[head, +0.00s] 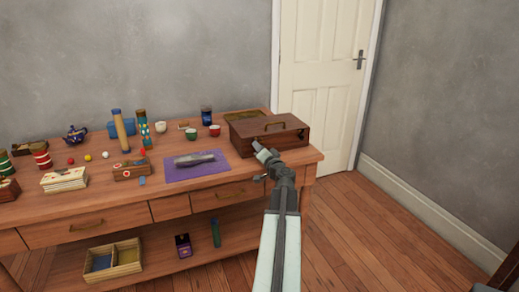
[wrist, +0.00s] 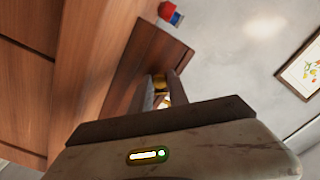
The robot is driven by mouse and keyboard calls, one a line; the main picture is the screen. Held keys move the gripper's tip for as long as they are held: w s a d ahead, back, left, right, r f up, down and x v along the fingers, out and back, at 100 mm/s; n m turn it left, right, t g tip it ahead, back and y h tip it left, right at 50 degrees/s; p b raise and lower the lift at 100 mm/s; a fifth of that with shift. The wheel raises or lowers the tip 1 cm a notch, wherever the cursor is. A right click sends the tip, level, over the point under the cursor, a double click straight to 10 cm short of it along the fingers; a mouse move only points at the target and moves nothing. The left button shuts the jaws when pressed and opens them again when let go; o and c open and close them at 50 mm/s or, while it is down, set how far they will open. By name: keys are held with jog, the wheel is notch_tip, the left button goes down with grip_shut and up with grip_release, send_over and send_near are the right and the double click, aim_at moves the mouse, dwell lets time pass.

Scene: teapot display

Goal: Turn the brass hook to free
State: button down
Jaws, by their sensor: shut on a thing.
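A brown wooden box (head: 285,136) with a handle on its lid stands at the right end of the wooden table. My gripper (head: 257,147) is at the box's front face, towards its left side. In the wrist view the two fingers of my gripper (wrist: 161,88) are shut on the small brass hook (wrist: 159,82) against the box (wrist: 147,62). The fingers hide most of the hook, and I cannot tell how far it is turned. In the head view the hook is hidden behind my gripper.
The table (head: 130,205) holds a purple mat (head: 190,176) with a grey object (head: 195,159) left of the box.

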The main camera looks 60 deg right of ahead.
jog(key=shift+m, duration=1.9)
jog(key=c, duration=1.3)
grip_release()
jog(key=v, duration=0.8)
